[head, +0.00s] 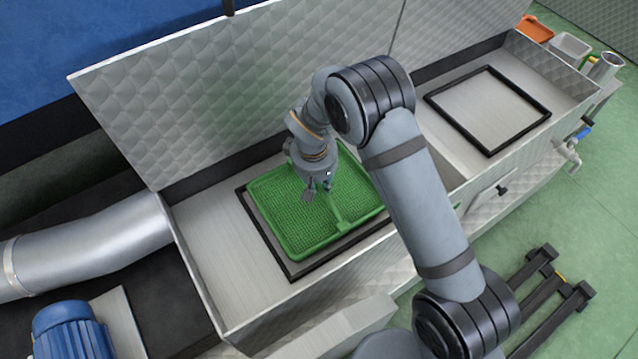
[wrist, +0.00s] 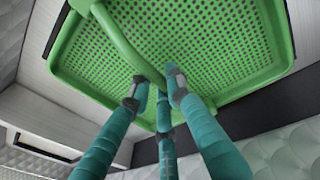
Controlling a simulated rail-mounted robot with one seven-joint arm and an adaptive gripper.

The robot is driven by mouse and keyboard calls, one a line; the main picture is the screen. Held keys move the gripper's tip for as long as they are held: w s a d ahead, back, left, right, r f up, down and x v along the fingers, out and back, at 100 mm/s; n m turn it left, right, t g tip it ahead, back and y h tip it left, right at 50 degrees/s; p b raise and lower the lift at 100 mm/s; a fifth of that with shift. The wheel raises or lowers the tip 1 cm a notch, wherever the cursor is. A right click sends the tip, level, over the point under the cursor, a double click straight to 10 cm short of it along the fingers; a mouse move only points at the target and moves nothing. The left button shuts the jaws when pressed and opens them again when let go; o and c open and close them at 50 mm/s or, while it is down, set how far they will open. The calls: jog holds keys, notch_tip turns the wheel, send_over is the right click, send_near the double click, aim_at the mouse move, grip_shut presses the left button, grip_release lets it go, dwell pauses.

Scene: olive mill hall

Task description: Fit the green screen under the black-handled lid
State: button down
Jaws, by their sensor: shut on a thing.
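The green screen (head: 285,225) is a perforated tray with a raised rim and a bar handle across its middle. It lies over the left black frame (head: 268,246) in the left bay of the steel trough; I cannot tell whether it touches the frame. My gripper (head: 318,193) is shut on the screen's handle (wrist: 128,45); the fingertips (wrist: 160,93) close around it in the wrist view. Behind stands the left quilted steel lid (head: 220,85), open, with a black piece (head: 228,6) at its top edge that looks like a handle.
A second lid (head: 455,35) stands open over the right bay, where another black frame (head: 490,150) lies bare. My arm crosses the trough's front. A blue motor (head: 70,330) and a silver duct (head: 90,245) are at left. Small containers (head: 570,48) stand at the far right end.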

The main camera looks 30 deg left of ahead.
aim_at(320, 197)
jog(key=shift+f+b, duration=1.5)
jog(key=shift+f, duration=0.05)
jog(key=c, duration=1.5)
grip_release()
jog(key=shift+c, duration=0.2)
notch_tip(320, 197, up, 12)
jog(key=s, duration=0.2)
jog(key=shift+d, duration=0.2)
jog(key=shift+f, duration=0.15)
jog(key=f, duration=0.4)
jog(key=w+f, duration=0.1)
jog(key=f, duration=0.2)
jog(key=w+f, duration=0.1)
jog(key=f, duration=0.3)
jog(key=shift+a+f, duration=0.15)
jog(key=shift+f, duration=0.2)
jog(key=shift+r, duration=0.15)
